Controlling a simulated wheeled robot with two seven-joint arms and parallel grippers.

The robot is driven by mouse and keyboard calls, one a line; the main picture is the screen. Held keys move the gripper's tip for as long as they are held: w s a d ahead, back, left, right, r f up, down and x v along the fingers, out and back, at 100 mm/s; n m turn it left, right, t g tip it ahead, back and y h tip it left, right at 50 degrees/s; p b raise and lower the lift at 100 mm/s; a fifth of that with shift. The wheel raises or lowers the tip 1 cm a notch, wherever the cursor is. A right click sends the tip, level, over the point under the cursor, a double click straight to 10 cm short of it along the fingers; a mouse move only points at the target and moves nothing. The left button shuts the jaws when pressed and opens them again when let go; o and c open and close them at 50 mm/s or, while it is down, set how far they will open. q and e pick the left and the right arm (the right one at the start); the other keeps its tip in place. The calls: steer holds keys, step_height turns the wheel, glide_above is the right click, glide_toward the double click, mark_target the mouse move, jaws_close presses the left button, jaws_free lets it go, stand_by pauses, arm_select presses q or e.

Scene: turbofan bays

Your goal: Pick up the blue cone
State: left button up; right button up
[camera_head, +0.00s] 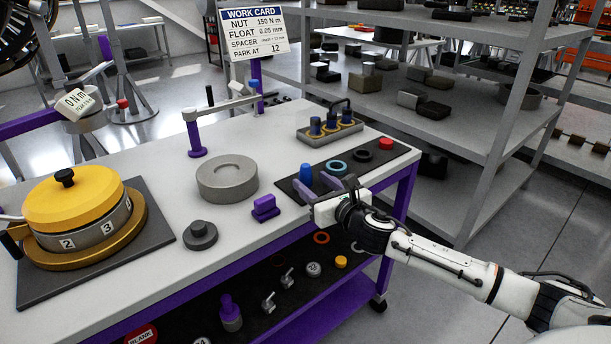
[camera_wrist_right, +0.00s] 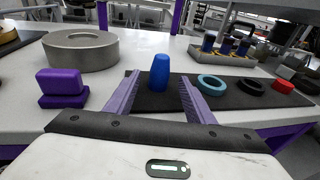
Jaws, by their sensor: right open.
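The blue cone (camera_head: 306,174) stands upright on a dark mat (camera_head: 322,168) near the right end of the white table. In the right wrist view the blue cone (camera_wrist_right: 160,73) stands straight ahead, between and a little beyond the purple fingertips. My right gripper (camera_head: 328,184) is open, low over the mat's near edge, with its two fingers (camera_wrist_right: 157,92) spread to either side of the cone. I cannot tell whether a finger touches it. My left gripper is not in view.
A teal ring (camera_head: 337,167), a black ring (camera_head: 362,155) and a red piece (camera_head: 386,143) lie on the mat. A purple block (camera_head: 265,207) and a grey disc (camera_head: 227,178) are left of the gripper. A tray (camera_head: 330,131) with several blue-topped pieces stands behind.

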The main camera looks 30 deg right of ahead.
mark_target(309, 178)
steer(key=x, duration=0.4)
steer(key=shift+w+r, duration=0.1)
steer(key=shift+w, duration=0.1)
steer(key=c, duration=1.1)
steer(key=shift+c, duration=0.2)
steer(key=shift+r, duration=0.1)
